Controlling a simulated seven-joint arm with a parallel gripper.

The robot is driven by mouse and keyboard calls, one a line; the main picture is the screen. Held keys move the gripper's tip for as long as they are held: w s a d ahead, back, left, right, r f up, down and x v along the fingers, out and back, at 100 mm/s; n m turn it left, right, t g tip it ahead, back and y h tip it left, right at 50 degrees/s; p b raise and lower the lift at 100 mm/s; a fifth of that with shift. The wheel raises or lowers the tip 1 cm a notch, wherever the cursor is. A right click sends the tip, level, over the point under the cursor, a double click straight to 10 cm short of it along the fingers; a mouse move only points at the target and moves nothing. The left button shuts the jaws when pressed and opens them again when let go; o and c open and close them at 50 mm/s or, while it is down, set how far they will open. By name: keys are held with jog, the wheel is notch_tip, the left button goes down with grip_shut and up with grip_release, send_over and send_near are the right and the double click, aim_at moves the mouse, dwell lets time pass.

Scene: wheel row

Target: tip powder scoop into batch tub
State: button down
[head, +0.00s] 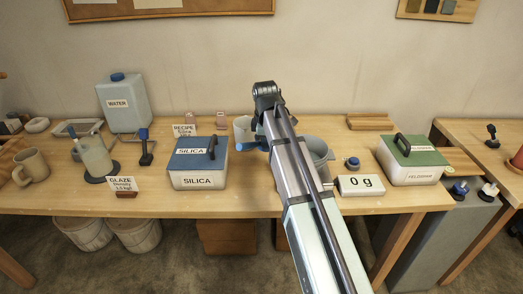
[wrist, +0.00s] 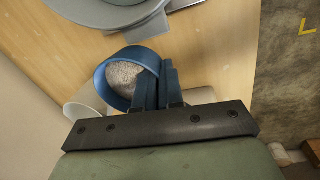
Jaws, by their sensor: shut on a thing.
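A blue scoop (wrist: 130,78) with pale grey powder (wrist: 124,78) in its bowl is held in my gripper (wrist: 160,88). The powder sits inside the round rim in the wrist view. In the head view the scoop (head: 247,147) shows as a blue piece left of my arm, and my arm hides the fingers. The grey batch tub (head: 320,152) stands on the bench, partly hidden behind my arm. It also shows at the top of the wrist view (wrist: 110,14), beside the scoop and apart from it in the picture.
A scale display (head: 361,185) reading 0 g stands right of the tub. The blue-lidded silica box (head: 198,178) is left, the green-lidded feldspar box (head: 412,170) right. A pale cup (head: 241,128) stands behind the scoop. Glaze jar (head: 95,157) and water container (head: 124,103) are far left.

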jog(key=m, duration=0.1)
jog(key=w+d+r+m, duration=0.1)
jog(key=m, duration=0.1)
jog(key=w+d+r+m, duration=0.1)
jog(key=shift+m, duration=0.3)
jog(key=d+m, duration=0.1)
jog(key=m, duration=0.1)
jog(key=d+m, duration=0.1)
jog(key=m, duration=0.1)
jog(key=d+m+h, duration=0.1)
jog(key=m, duration=0.1)
jog(key=shift+w+r+g, duration=0.35)
jog(key=shift+w+g, duration=0.05)
jog(key=m, duration=0.2)
jog(key=d+m, duration=0.2)
jog(key=m, duration=0.1)
jog(key=shift+w+d+r+m+g, duration=0.15)
jog(key=shift+w+r+m+g, duration=0.05)
jog(key=shift+r+m+g, duration=0.15)
jog(key=shift+r+t+y, duration=0.6)
jog(key=shift+t+y, duration=0.05)
jog(key=shift+y, duration=0.15)
